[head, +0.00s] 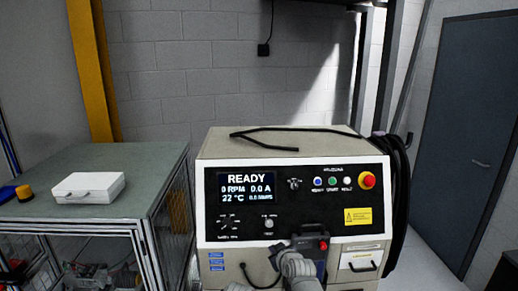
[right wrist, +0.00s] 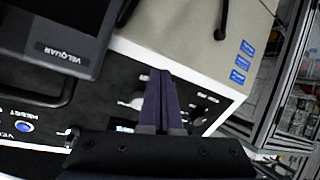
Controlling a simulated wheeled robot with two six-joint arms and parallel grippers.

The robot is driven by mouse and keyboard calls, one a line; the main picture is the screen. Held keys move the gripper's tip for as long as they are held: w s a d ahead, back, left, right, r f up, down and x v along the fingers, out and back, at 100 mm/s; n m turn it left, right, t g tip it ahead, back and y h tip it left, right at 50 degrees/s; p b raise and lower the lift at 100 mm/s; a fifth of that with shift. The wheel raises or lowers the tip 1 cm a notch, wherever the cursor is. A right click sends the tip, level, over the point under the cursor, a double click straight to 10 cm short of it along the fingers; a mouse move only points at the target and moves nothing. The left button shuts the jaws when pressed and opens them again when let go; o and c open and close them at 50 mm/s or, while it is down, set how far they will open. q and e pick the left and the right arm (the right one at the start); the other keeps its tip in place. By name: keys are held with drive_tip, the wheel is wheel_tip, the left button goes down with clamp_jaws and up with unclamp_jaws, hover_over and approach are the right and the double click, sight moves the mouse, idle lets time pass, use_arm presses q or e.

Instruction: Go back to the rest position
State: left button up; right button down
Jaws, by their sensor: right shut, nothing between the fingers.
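My right gripper (head: 303,243) is low in front of the cabinet (head: 215,145) with the black control panel (head: 205,195), at the bottom middle of the head view. In the right wrist view its two dark fingers (right wrist: 160,75) are closed together with nothing between them. They lie over the picture of the panel, beside a light knob (right wrist: 136,103); whether they touch it I cannot tell. The panel's screen (head: 247,187) reads READY, 0 RPM, 0.0 A and 22 °C. My left gripper is not in view.
A red emergency button (head: 367,180) sits at the panel's upper right. A green-topped bench (head: 120,160) with a white case (head: 89,187) stands at the left. Black cables (head: 400,190) hang on the cabinet's right side. A dark box marked VELQUAR (right wrist: 70,35) shows in the wrist view.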

drive_tip(key=s+a+f+g+b, duration=0.1)
drive_tip(key=s+a+f+g, duration=0.3)
drive_tip(key=s+f, duration=0.45)
drive_tip(key=s+d+f+m+g+h, duration=0.1)
drive_tip(key=s+d+f+g+h, duration=0.1)
drive_tip(key=s, duration=0.7)
drive_tip(key=s+d+f+m+g+h+b, duration=0.1)
drive_tip(key=s+f+g, duration=0.3)
drive_tip(key=s, duration=0.5)
drive_tip(key=shift+d+m+g+h, duration=0.4)
drive_tip(key=shift+g+h, duration=0.4)
drive_tip(key=shift+g, duration=0.4)
